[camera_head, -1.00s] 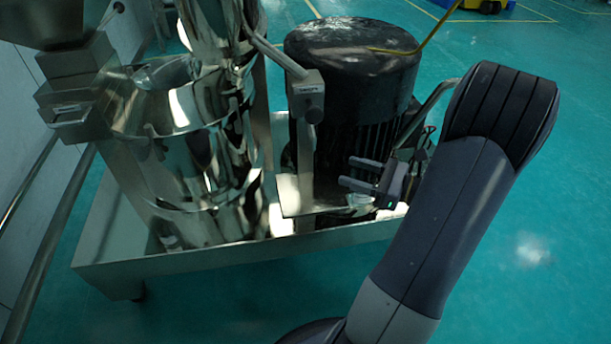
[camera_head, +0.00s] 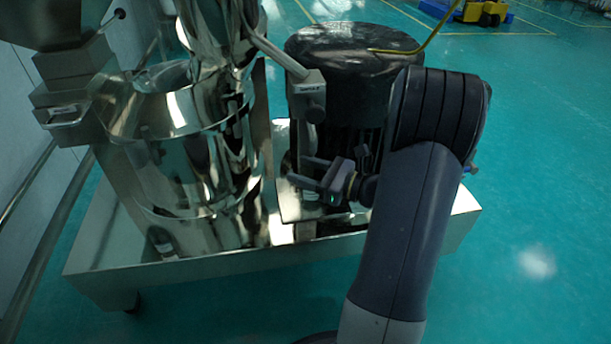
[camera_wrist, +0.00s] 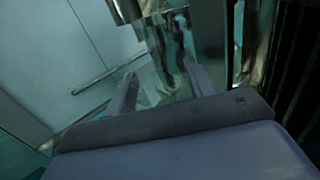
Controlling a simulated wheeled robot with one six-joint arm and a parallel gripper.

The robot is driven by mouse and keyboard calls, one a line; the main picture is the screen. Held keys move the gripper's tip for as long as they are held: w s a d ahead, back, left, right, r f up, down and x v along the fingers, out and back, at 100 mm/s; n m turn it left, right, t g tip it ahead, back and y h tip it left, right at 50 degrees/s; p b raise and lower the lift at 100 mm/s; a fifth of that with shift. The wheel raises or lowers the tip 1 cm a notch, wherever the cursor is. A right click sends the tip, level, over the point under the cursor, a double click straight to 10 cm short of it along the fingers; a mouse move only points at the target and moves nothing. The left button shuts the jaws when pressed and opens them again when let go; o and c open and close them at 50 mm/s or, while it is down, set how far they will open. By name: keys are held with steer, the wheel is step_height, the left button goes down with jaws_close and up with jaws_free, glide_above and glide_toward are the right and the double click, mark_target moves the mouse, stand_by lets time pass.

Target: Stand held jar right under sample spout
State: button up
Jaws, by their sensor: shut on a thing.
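The sample spout (camera_head: 307,95) is a grey labelled block with a knob below it, at the end of a sloping pipe. My gripper (camera_head: 297,169) is below the spout, its two fingers pointing left. The wrist view shows the fingers (camera_wrist: 158,76) from behind, apart. A faint, pale, see-through shape between them looks like the held jar (camera_wrist: 154,92). In the head view I cannot make the jar out against the shiny metal. I cannot tell whether it touches the metal plate (camera_head: 297,210) below or is exactly under the spout.
A dark ribbed motor (camera_head: 345,60) stands right behind my gripper. The polished sieve drum (camera_head: 195,150) is to the left, with a grey outlet box (camera_head: 62,105) further left. All stand on a metal base frame (camera_head: 180,272).

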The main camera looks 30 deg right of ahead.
steer(key=shift+f, duration=0.1)
steer(key=shift+f, duration=0.15)
steer(key=o, duration=0.8)
steer(key=shift+c, duration=0.2)
steer(key=shift+r, duration=0.25)
steer(key=p+v, duration=0.2)
steer(key=v, duration=1)
steer(key=shift+f, duration=0.1)
